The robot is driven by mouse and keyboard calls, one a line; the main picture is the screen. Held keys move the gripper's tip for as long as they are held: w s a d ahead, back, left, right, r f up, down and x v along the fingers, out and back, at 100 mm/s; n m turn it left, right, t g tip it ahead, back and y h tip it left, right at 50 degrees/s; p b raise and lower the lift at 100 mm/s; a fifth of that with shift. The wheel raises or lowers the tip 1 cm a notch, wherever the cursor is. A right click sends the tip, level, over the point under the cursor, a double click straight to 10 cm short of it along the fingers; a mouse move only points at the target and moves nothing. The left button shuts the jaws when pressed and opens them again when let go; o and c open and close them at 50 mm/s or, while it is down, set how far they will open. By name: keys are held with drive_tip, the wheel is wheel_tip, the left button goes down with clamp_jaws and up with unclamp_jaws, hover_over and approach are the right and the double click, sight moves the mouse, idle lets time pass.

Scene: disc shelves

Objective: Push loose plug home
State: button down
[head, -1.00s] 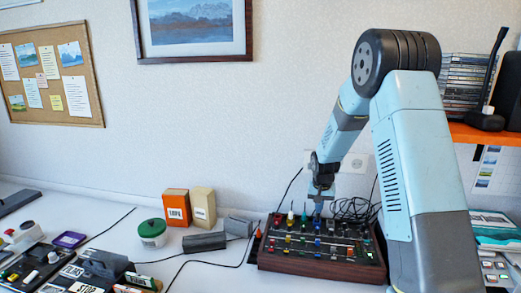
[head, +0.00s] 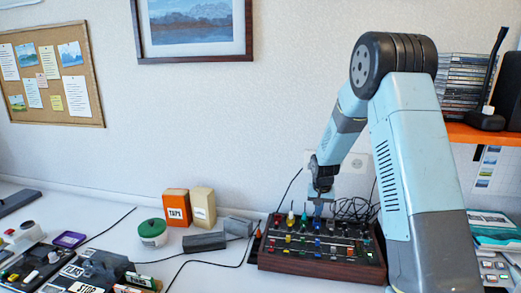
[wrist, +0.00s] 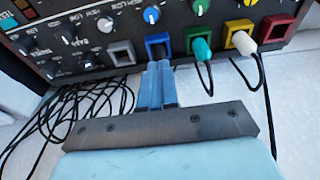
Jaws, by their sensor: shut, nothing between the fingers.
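A dark synth box with wooden sides (head: 318,268) stands on the table against the wall. The wrist view shows its row of coloured sockets. A teal plug (wrist: 202,49) sits at the green socket (wrist: 193,33), and a white plug (wrist: 244,42) sits at the yellow socket, both with black cables. Both stick out; I cannot tell how deep each is in. My gripper (wrist: 158,66) is shut and empty, its blue fingertips at the blue socket (wrist: 158,40), left of the teal plug. Contact there is unclear. In the head view my gripper (head: 319,208) is above the box's back row.
The grey socket (wrist: 122,53) and red socket (wrist: 274,27) show no plug. Loose black cables (wrist: 88,105) lie left of my fingers. Other gear (head: 85,270) is farther left.

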wheel_tip(320, 180, up, 7)
idle(1.2)
drive_tip(key=shift+f, duration=0.1)
